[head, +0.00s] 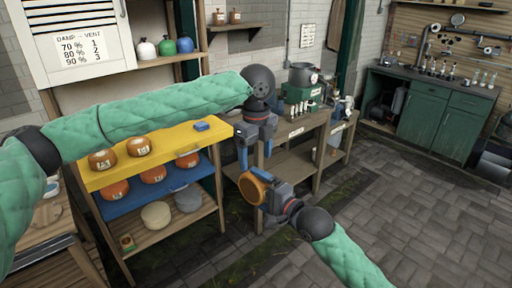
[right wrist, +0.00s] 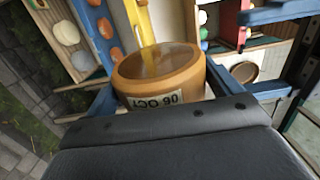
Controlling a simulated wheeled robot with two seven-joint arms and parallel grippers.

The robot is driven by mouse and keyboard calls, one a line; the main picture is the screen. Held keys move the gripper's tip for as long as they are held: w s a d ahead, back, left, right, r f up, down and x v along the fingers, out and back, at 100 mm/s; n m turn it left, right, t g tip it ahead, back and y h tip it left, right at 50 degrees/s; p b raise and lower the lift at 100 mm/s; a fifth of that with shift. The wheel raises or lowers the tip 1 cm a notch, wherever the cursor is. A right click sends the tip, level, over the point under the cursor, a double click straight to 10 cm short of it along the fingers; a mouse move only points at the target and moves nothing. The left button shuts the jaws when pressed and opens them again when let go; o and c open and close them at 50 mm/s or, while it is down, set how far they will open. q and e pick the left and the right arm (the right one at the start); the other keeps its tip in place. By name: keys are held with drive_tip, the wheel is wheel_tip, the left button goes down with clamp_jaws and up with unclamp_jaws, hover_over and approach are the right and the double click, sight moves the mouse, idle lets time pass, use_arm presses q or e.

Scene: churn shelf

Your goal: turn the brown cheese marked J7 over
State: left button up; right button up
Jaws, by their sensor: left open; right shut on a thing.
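A brown cheese wheel (head: 253,188) is held in my right gripper (head: 264,190), off the shelves and tilted with a flat face turned toward the left. In the right wrist view the cheese (right wrist: 160,75) sits between the blue fingers, with a label on its side reading "06 OCT" upside down. No J7 mark is readable on it. My left gripper (head: 255,152) is open and empty, fingers pointing down, just above the held cheese in the head view. Other brown cheeses stand on the yellow shelf (head: 168,147) and on the blue shelf (head: 180,183); their labels are too small to read.
A small blue block (head: 202,127) lies on the yellow shelf. Pale wheels (head: 156,215) sit on the lowest shelf. A "DAMP - VENT" chart (head: 80,45) hangs above. A wooden bench (head: 297,160) stands behind my grippers. Paved floor (head: 400,200) at right is clear.

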sight(256, 182)
use_arm(q)
wheel_tip(256, 182, down, 10)
drive_tip(key=shift+r, duration=0.25)
idle(0.3)
drive_tip(key=c, duration=1.3)
drive_tip(key=shift+c, duration=0.2)
use_arm(e)
drive_tip(key=o, duration=0.8)
drive_tip(key=shift+c, duration=0.2)
